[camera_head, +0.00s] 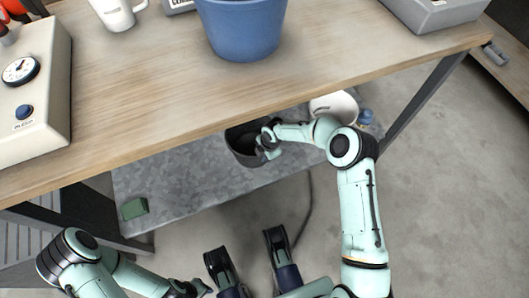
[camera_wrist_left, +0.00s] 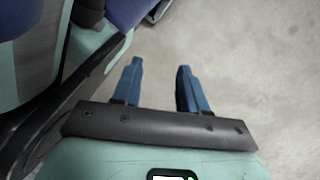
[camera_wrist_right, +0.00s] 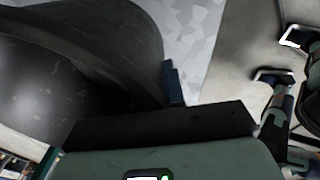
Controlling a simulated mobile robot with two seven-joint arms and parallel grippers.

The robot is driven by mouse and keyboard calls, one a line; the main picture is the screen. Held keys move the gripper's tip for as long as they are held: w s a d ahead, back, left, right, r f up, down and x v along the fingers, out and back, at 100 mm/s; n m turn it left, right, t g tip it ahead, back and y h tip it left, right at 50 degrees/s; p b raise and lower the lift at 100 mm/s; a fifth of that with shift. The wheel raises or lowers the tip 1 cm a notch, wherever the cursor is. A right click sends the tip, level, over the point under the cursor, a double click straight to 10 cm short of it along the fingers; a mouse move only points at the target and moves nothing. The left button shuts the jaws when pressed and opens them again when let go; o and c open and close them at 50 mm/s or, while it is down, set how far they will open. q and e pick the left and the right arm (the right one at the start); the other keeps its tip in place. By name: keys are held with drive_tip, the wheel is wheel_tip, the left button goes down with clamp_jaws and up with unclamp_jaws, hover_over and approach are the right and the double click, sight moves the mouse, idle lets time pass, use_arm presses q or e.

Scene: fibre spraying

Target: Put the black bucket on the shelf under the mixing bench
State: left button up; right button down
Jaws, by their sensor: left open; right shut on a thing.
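The black bucket (camera_head: 240,152) is over the grey metal shelf (camera_head: 190,184) under the wooden mixing bench (camera_head: 150,95), close to the shelf's front edge. Its far part is hidden by the bench top. I cannot tell whether its base touches the shelf. My right gripper (camera_head: 267,143) is shut on the bucket's right side. In the right wrist view the bucket (camera_wrist_right: 75,60) fills the upper left, with one finger showing beside its wall. My left gripper (camera_wrist_left: 160,84) is open and empty above the floor; it is low in the head view (camera_head: 197,288).
A white round container (camera_head: 335,106) stands on the shelf to the right and a green block (camera_head: 134,208) at its left end. A blue bucket (camera_head: 242,28), a beige device (camera_head: 35,90) and a white mug (camera_head: 117,13) stand on the bench. A bench leg (camera_head: 425,100) slants at the right.

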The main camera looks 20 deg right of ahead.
drive_tip(key=shift+w+r, duration=0.1)
drive_tip(key=c, duration=1.2)
unclamp_jaws()
drive_tip(key=shift+c, duration=0.2)
drive_tip(key=shift+r, duration=0.25)
use_arm(q)
drive_tip(key=shift+t, duration=0.9)
drive_tip(key=w, duration=0.1)
drive_tip(key=w+r+p, duration=0.1)
drive_tip(key=w, duration=0.1)
drive_tip(key=w+r+p, duration=0.1)
drive_tip(key=shift+w+d+r, duration=0.15)
drive_tip(key=shift+w+d, duration=0.1)
drive_tip(key=shift+w, duration=0.05)
use_arm(e)
wheel_tip(320, 180, up, 7)
drive_tip(key=s, duration=0.1)
drive_tip(key=shift+d, duration=0.45)
